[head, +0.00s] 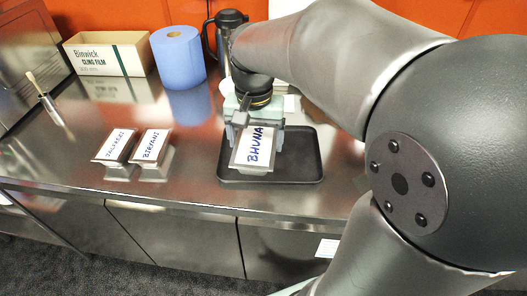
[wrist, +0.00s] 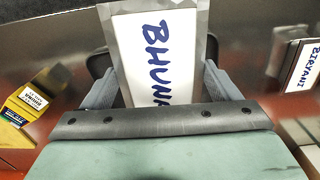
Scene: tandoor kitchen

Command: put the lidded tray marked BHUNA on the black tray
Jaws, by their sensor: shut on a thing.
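The lidded tray marked BHUNA (head: 258,150) has a white label with blue letters. In the head view it is over the left part of the black tray (head: 302,178), which lies on the steel counter. My gripper (head: 256,122) is shut on the BHUNA tray from the far side. In the wrist view the BHUNA tray (wrist: 150,50) lies between the two fingers of my gripper (wrist: 164,85). I cannot tell whether its base touches the black tray. Part of the black tray is hidden behind the BHUNA tray and my gripper.
Lidded trays marked JALFREZI (head: 115,146) and BIRYANI (head: 151,146) stand left of the black tray. A blue paper roll (head: 179,57), a cling film box (head: 107,55) and a dark jug (head: 229,22) stand at the back. The black tray's right half is clear.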

